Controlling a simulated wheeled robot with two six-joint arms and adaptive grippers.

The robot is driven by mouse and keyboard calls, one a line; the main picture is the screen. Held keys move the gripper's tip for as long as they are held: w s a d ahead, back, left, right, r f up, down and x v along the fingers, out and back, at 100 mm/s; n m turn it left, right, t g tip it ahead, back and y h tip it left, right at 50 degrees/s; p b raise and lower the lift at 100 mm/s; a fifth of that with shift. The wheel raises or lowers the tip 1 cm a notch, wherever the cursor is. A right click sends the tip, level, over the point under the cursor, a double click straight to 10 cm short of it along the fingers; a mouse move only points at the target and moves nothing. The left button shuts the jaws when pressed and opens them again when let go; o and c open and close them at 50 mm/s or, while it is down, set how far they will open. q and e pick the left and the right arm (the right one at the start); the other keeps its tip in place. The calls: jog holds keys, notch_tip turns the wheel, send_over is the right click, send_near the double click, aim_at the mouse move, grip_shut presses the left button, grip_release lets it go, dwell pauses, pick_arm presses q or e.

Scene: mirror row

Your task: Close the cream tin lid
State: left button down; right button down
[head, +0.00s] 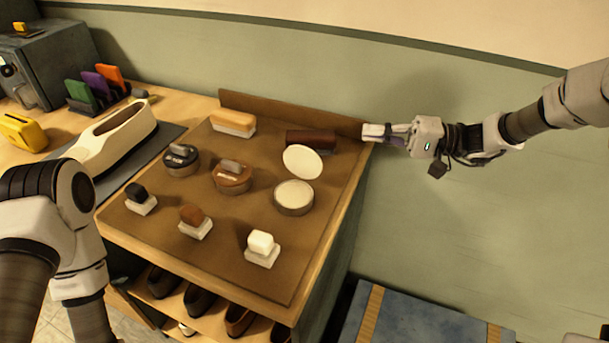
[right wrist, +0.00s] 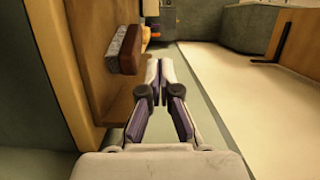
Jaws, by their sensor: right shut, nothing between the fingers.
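The cream tin (head: 294,197) stands on the brown mat at the right of the bench top, its pale contents showing. Its round cream lid (head: 302,161) is tilted up open at the tin's far side. My right gripper (head: 368,131) is shut and empty, beyond and to the right of the lid, near the bench's back right corner and apart from the tin. It also shows in the right wrist view (right wrist: 159,70), fingers together. The tin does not show in that view. My left arm enters at the lower left of the head view; its gripper is out of frame.
A dark brown brush (head: 310,139) lies behind the lid, and a yellow-topped brush (head: 233,122) farther left. A black tin (head: 181,160) and a brown tin (head: 232,177) stand left of the cream tin. A white block (head: 262,248) is in front.

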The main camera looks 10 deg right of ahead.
aim_at(305, 158)
jog(key=x, duration=0.3)
jog(key=p+x, duration=0.1)
jog(key=x, duration=0.2)
jog(key=s+f+x, duration=0.1)
jog(key=x, duration=0.2)
jog(key=shift+s+a+f+p, duration=0.1)
jog(key=shift+a+f+p, duration=0.1)
jog(key=shift+p, duration=0.15)
jog(key=shift+s+a+p, duration=0.35)
jog(key=shift+s+a, duration=0.45)
jog(key=shift+s, duration=0.3)
jog(key=shift+s+a, duration=0.15)
jog(key=shift+s, duration=0.4)
pick_arm(q)
jog(key=shift+s+d+r, duration=0.1)
jog(key=shift+s+r, duration=0.1)
jog(key=shift+r, duration=0.3)
jog(key=shift+s+d+r, duration=0.1)
jog(key=shift+s+r, duration=0.05)
jog(key=shift+r, duration=0.3)
pick_arm(e)
jog(key=shift+f, duration=0.1)
jog(key=shift+w, duration=0.1)
